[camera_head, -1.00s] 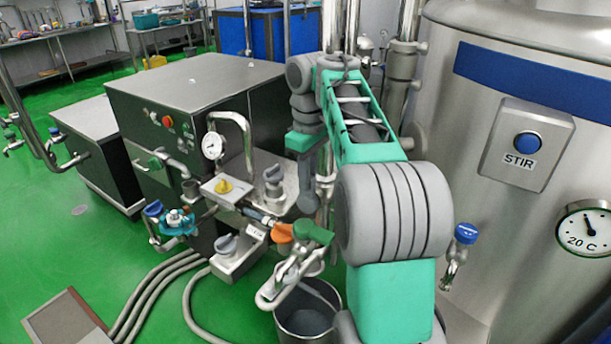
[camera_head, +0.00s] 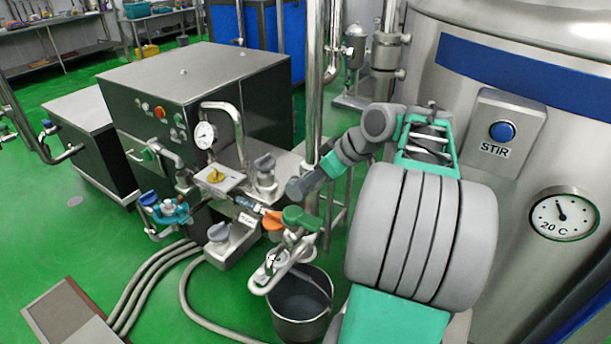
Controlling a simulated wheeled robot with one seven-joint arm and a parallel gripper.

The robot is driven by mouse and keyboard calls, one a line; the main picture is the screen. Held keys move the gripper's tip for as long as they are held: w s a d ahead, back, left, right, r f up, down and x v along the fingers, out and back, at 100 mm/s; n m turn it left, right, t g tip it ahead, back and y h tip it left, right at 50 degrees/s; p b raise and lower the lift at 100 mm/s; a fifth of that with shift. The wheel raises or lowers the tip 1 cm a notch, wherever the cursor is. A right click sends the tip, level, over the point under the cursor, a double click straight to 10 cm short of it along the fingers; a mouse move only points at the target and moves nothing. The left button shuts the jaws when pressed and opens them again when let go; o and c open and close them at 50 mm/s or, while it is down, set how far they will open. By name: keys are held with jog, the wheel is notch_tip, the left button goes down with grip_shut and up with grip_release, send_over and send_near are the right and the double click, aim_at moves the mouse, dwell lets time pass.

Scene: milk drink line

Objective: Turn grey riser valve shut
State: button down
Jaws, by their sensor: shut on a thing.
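My arm comes in from the lower right, and its forearm slants down and left to the foot of the steel riser pipe (camera_head: 314,75). My gripper (camera_head: 301,187) is at the end of it, small and dark grey, against the lower part of that pipe. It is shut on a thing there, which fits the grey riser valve. The fingers and the valve cannot be made out apart, so the valve handle's angle does not show.
A bucket (camera_head: 300,305) stands below. The steel tank (camera_head: 440,90) is close on the right.

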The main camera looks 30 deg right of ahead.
jog(key=shift+s+d+f+t+b, duration=0.15)
jog(key=shift+s+f+t+b, duration=0.25)
jog(key=shift+t, duration=0.1)
jog(key=c, duration=1.3)
grip_release()
jog(key=shift+s+d+r+p, duration=0.1)
jog(key=shift+r+p, duration=0.25)
jog(key=p+v, duration=0.4)
jog(key=v, duration=0.3)
jog(key=shift+s+d+f+p, duration=0.1)
jog(key=shift+s+d+p, duration=0.1)
jog(key=shift+p, duration=0.2)
